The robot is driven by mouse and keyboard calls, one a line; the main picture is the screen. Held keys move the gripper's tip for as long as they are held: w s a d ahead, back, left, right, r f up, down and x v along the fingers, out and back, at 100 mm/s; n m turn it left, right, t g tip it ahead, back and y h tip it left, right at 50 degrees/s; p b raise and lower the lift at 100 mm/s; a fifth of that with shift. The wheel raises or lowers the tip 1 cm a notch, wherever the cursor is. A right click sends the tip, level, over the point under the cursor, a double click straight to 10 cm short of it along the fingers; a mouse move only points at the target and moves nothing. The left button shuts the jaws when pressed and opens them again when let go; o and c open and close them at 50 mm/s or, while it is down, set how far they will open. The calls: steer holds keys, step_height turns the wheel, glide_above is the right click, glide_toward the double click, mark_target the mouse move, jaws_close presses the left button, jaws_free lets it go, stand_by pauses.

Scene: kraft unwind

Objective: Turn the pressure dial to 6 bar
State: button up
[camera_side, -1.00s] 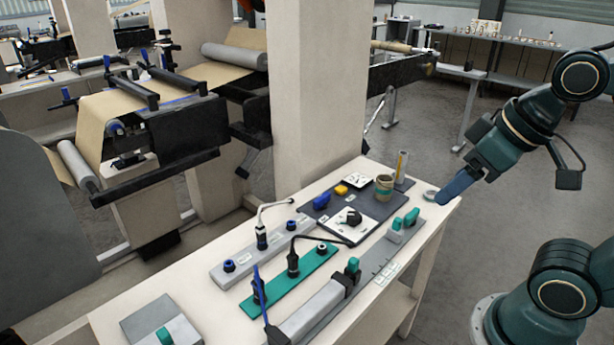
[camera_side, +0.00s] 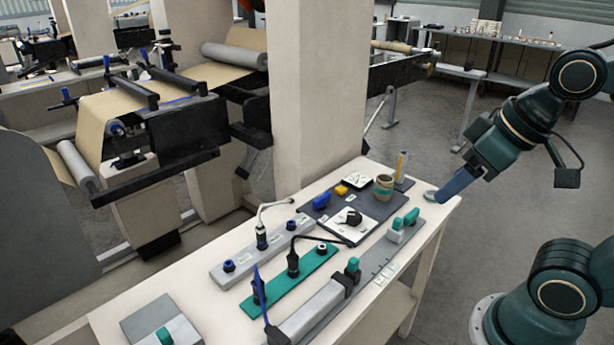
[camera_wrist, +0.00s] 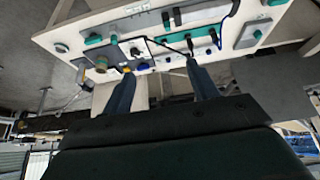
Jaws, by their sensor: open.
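The pressure dial (camera_side: 353,217) appears to be the black knob on a white square plate (camera_side: 340,229), set on the dark mat on the bench. Its scale is too small to read. In the wrist view a dark knob (camera_wrist: 136,51) on a white plate shows beyond the fingers. My gripper (camera_side: 440,199) hangs at the right end of the bench, to the right of the dial and apart from it. In the wrist view my gripper (camera_wrist: 160,72) has its two blue fingers wide apart with nothing between them.
A black cable (camera_side: 318,237) runs close in front. Grey and green strips (camera_side: 325,262) with connectors fill the nearer bench.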

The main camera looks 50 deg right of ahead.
steer(key=w, duration=0.1)
steer(key=n+g, duration=0.5)
glide_above(354, 215)
step_height(354, 215, down, 15)
steer(key=shift+a, duration=0.2)
steer(key=shift+f, duration=0.1)
steer(key=f, duration=1.3)
steer(key=shift+d+f, duration=0.2)
steer(key=shift+f, duration=0.15)
steer(key=shift+c, duration=0.2)
steer(key=c, duration=0.9)
